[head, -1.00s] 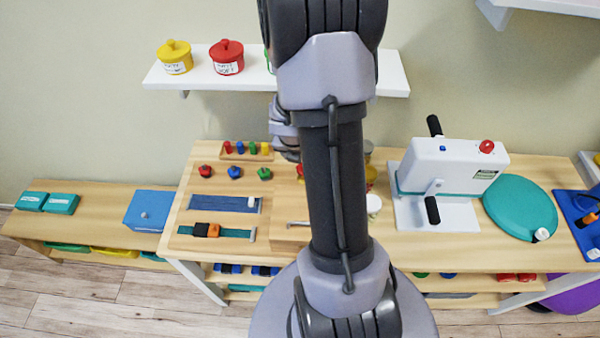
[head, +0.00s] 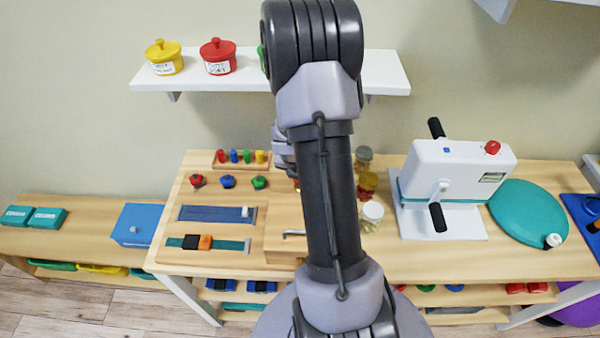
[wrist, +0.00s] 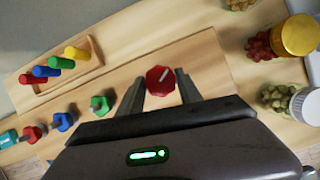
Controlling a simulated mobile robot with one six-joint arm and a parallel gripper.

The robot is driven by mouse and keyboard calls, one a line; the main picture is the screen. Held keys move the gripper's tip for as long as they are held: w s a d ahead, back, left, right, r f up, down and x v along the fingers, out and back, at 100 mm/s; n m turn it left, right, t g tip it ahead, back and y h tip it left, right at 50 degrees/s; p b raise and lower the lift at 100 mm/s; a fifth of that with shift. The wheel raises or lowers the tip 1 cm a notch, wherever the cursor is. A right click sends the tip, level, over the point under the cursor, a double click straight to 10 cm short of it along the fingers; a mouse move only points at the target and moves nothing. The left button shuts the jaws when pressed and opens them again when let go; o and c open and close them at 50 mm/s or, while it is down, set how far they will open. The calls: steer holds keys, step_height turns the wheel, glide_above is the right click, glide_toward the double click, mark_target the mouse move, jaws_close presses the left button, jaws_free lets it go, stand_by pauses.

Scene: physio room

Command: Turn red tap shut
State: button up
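A red faceted knob with a white line across its top (wrist: 160,80), which looks like the red tap, sits on a wooden block in the wrist view. The line slants up to the right. My gripper (wrist: 161,77) is open, with one finger on each side of the knob and a gap visible at both sides. I cannot tell how far above the block the fingertips are. In the head view my arm hides the gripper's fingers and most of this knob. Another small red knob (head: 197,181) stands in a row with a blue knob (head: 228,181) and a green knob (head: 259,183).
A rack of coloured pegs (wrist: 57,65) stands behind the knob row. Several jars (wrist: 288,100) stand right of the wooden block. A white machine with black handles (head: 452,185) is farther right on the bench. A shelf with pots (head: 270,75) hangs above.

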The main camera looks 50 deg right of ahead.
steer(key=c, duration=0.4)
steer(key=m+g+p, duration=0.1)
steer(key=m, duration=0.1)
steer(key=m+g+p, duration=0.1)
steer(key=m+p, duration=0.1)
steer(key=m, duration=0.1)
steer(key=shift+w+r, duration=0.15)
steer(key=m+g+p, duration=0.1)
steer(key=m+p, duration=0.2)
steer(key=m, duration=0.1)
steer(key=shift+w+m+g+p, duration=0.1)
steer(key=shift+m+g+p, duration=0.2)
steer(key=shift+g, duration=0.1)
steer(key=shift+w+m+g+p, duration=0.1)
steer(key=shift+m+g+p, duration=0.65)
steer(key=shift+m, duration=1.25)
steer(key=shift+y, duration=0.3)
